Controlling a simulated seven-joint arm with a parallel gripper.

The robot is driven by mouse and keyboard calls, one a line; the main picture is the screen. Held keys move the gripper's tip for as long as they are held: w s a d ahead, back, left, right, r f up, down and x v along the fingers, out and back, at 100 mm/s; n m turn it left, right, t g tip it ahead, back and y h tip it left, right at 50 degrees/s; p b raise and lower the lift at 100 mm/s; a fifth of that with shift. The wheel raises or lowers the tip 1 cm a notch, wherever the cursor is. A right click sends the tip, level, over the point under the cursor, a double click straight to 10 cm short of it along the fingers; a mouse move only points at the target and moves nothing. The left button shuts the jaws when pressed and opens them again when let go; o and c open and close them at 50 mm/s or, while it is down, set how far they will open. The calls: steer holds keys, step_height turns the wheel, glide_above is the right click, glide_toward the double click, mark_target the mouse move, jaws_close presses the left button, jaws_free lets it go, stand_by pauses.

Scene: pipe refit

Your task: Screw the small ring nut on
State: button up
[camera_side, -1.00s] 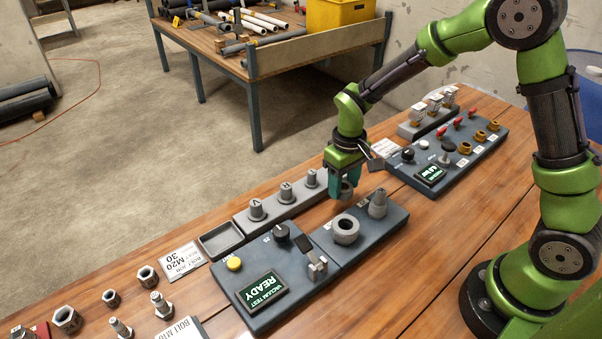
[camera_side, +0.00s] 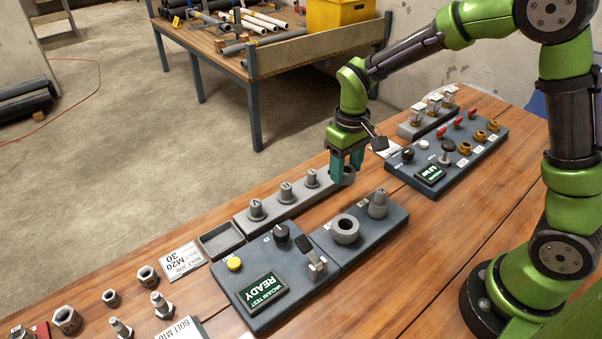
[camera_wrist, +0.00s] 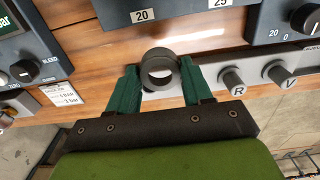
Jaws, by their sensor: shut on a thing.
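My gripper (camera_side: 344,178) is shut on a small grey ring nut (camera_side: 347,174), held near the far end of the grey rail. In the wrist view the ring nut (camera_wrist: 159,69) sits between the green fingertips, its round opening facing the camera. A dark blue panel (camera_side: 322,236) carries a wide grey round fitting (camera_side: 345,229) and a narrower, stepped grey fitting (camera_side: 378,203). The gripper is behind and above these two fittings. The wrist view shows labels 20 (camera_wrist: 142,15) and 25 (camera_wrist: 221,3) on the panel's edge.
The grey rail (camera_side: 272,222) holds several upright lettered plugs left of the gripper. A vacuum test panel with a READY screen (camera_side: 264,292) and a lever (camera_side: 306,250) is at front left. Another panel with red handles (camera_side: 457,122) is at right. Bare wood lies between the panels.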

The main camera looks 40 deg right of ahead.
mark_target(382, 190)
steer(key=s+r, duration=0.2)
steer(key=s, duration=0.1)
steer(key=s+d+r, duration=0.1)
steer(key=s+r, duration=0.1)
steer(key=s, duration=0.1)
steer(key=s+r, duration=0.2)
steer(key=s, duration=0.1)
steer(key=shift+d, duration=0.2)
steer(key=shift+f, duration=2.05)
steer(key=shift+f, duration=2.45)
stand_by(1.9)
steer(key=m, duration=0.6)
